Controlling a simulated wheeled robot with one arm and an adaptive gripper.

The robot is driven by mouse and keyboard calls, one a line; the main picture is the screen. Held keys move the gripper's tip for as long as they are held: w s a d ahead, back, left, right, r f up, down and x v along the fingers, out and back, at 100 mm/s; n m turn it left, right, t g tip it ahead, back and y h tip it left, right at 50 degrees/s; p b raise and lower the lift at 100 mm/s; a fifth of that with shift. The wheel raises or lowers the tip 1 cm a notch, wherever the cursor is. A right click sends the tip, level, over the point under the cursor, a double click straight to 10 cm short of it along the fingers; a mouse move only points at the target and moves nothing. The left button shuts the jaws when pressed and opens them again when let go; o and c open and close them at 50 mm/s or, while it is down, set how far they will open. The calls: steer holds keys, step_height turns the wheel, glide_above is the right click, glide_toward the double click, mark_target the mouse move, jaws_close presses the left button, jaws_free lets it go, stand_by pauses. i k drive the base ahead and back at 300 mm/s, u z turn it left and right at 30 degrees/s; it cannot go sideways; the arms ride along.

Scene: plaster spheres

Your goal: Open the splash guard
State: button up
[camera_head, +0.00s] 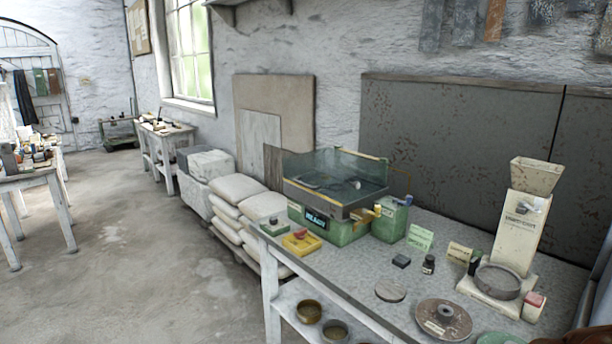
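A machine with a green base (346,230) and a small lit display (316,219) stands at the far left end of the grey bench. A see-through splash guard (340,167) with yellowish edging rises around the dark basin (322,196) on top. Small parts show inside the basin through the clear panels. I cannot tell from this distance how the guard is hinged or latched.
The bench (365,278) carries a green box (390,218), small cards, a yellow tray (301,243), a round plate (443,319) and a tall cream dispenser (520,220). Stacked sacks (237,190) lie behind the bench's left end. The floor (130,260) at left is clear.

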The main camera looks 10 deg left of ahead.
mark_target(328, 154)
steer(key=u, duration=0.4)
steer(key=i, duration=1.05)
steer(key=u, duration=1.4)
steer(key=i, duration=0.6)
steer(key=u, duration=0.4)
